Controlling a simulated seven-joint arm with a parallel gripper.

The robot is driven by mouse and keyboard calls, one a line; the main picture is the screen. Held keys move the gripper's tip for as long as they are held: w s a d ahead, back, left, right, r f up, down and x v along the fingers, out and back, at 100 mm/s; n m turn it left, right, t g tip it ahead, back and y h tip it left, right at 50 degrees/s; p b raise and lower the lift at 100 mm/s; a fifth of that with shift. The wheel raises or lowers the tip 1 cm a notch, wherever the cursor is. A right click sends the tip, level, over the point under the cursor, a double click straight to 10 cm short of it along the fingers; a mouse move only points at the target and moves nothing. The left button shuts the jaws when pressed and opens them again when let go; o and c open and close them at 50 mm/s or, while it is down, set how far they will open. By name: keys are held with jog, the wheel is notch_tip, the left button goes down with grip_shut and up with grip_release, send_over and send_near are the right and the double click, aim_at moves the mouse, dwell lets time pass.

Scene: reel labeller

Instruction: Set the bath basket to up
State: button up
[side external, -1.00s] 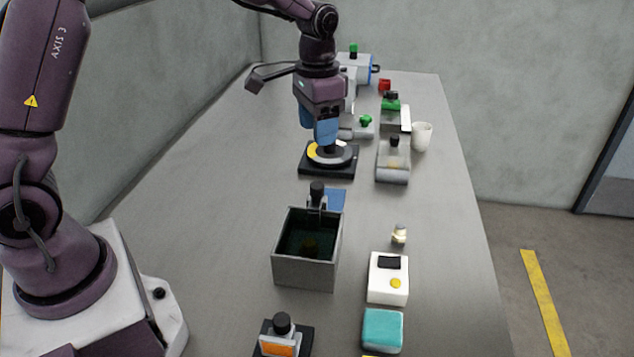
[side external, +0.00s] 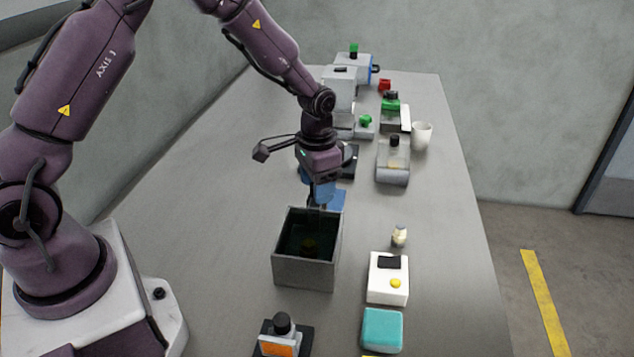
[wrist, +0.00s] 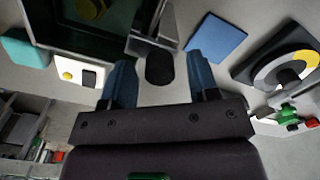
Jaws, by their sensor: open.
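The bath (side external: 306,277) is an open grey box with dark liquid in the middle of the table. A yellow item (side external: 308,246) shows dimly inside it. The basket's black knob (wrist: 160,68) sits on a grey bracket at the bath's rim. In the wrist view the knob lies between the two blue fingertips of my gripper (wrist: 161,82), with space on both sides. In the side view my gripper (side external: 322,192) is above the bath's far edge and hides the knob. My gripper is open and holds nothing.
A blue pad (side external: 338,199) lies just behind the bath. A black base with a yellow and white disc (wrist: 285,68) stands beyond it. A white box with a yellow button (side external: 388,279), a teal block (side external: 382,330) and a small bottle (side external: 399,236) stand to the right. The table's left side is clear.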

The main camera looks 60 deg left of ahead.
grip_shut()
jog(key=shift+r, duration=0.25)
notch_tip(320, 180, up, 6)
jog(key=shift+r, duration=0.15)
grip_release()
notch_tip(320, 180, up, 13)
dwell(0.5)
dwell(0.4)
